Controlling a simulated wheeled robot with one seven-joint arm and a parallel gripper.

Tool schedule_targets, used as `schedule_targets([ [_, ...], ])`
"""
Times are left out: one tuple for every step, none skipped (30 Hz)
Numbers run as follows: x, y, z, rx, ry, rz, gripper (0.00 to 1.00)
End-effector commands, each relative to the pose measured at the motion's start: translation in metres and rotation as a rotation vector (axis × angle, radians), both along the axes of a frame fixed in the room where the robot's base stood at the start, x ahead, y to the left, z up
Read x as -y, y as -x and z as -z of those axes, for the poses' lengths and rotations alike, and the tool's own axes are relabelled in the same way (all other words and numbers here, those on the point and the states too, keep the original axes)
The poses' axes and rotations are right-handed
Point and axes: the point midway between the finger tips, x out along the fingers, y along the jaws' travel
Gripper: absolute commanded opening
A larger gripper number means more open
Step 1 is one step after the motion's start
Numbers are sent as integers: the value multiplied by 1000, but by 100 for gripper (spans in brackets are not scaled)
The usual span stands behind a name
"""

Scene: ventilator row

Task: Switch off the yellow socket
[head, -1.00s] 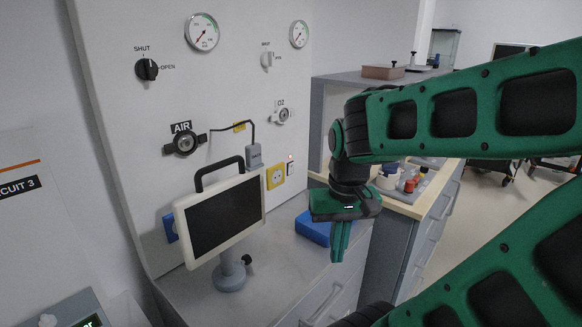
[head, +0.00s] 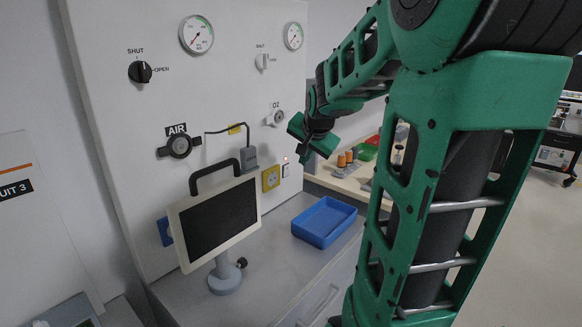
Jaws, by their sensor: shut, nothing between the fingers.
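The yellow socket (head: 271,178) is on the wall panel, just right of the tablet-like monitor. My gripper (head: 304,157) is shut and empty. In the picture its fingertips are close to the right upper side of the switch plate. I cannot tell whether they touch it. A grey plug-like box (head: 249,158) with a black cable is left of the yellow socket.
The monitor (head: 217,219) stands on the counter in front of the panel. A blue tray (head: 325,222) lies on the counter below the socket. AIR (head: 179,146) and O2 (head: 276,118) outlets and a black knob (head: 140,72) are on the panel. A blue socket (head: 165,231) is partly behind the monitor.

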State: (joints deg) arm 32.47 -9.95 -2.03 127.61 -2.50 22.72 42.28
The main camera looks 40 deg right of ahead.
Motion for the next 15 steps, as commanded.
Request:
schedule_targets([
  [1,-2,4,-2,-1,0,0],
  [2,-3,6,-4,-2,0,0],
  [3,-6,10,-4,-2,0,0],
  [4,-8,13,-4,-2,0,0],
  [6,-10,16,-5,-3,0,0],
  [8,-13,22,-5,-3,0,0],
  [9,-16,25,-5,-2,-1,0],
  [11,-19,29,-6,-3,-1,0],
  [13,-22,35,-6,-3,-1,0],
  [14,-25,39,-5,-2,-1,0],
  [16,-28,43,-6,-3,-1,0],
  [18,-32,48,-4,-2,-1,0],
  [20,-34,52,-5,-2,-1,0],
  [22,-37,56,-6,-3,-1,0],
  [24,-40,61,-5,-2,-1,0],
])
